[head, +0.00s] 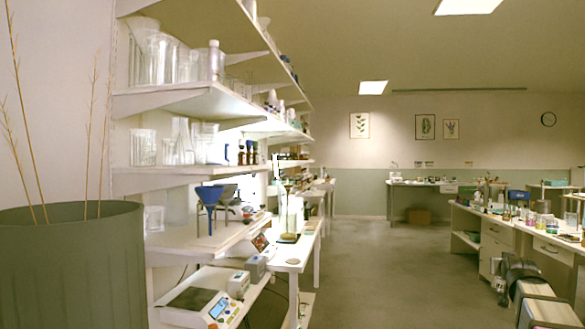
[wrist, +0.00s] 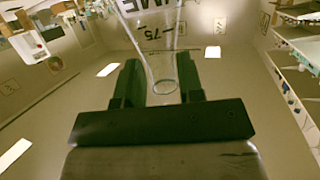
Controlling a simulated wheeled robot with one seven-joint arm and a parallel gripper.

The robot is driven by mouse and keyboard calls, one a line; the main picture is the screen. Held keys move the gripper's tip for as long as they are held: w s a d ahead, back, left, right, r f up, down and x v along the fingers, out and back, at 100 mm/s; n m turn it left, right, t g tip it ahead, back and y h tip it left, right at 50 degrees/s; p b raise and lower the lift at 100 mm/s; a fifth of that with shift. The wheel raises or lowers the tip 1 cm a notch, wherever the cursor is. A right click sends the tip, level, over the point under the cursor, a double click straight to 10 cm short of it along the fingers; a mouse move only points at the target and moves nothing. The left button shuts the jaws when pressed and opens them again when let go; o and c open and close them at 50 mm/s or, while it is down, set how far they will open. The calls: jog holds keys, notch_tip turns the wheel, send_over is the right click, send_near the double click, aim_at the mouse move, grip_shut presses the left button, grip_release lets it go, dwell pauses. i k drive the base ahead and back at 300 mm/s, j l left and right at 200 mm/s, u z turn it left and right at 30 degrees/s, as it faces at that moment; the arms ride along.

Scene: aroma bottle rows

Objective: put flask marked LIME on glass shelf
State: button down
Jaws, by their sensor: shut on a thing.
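In the head view neither my gripper nor this flask shows. A wall shelf (head: 175,178) with beakers and flasks on it runs along the left wall, with another shelf (head: 200,98) of glassware above it. I cannot tell which one the task calls the glass shelf.
Blue funnels on a stand (head: 209,196) and a scale (head: 198,306) sit on lower levels at the left. A large green planter (head: 72,268) stands at the near left. A bench (head: 545,240) with bottles stands at the right. The floor (head: 385,275) between is open.

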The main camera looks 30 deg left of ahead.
aim_at(208, 177)
jog(key=i+u, duration=0.25)
jog(key=u, duration=0.15)
jog(key=i+u, duration=0.2)
jog(key=u, duration=0.25)
jog(key=i+l+u, duration=0.1)
jog(key=u, duration=0.3)
jog(key=i+l+u, duration=0.2)
jog(key=u, duration=0.25)
jog(key=i+l, duration=0.05)
jog(key=i, duration=0.05)
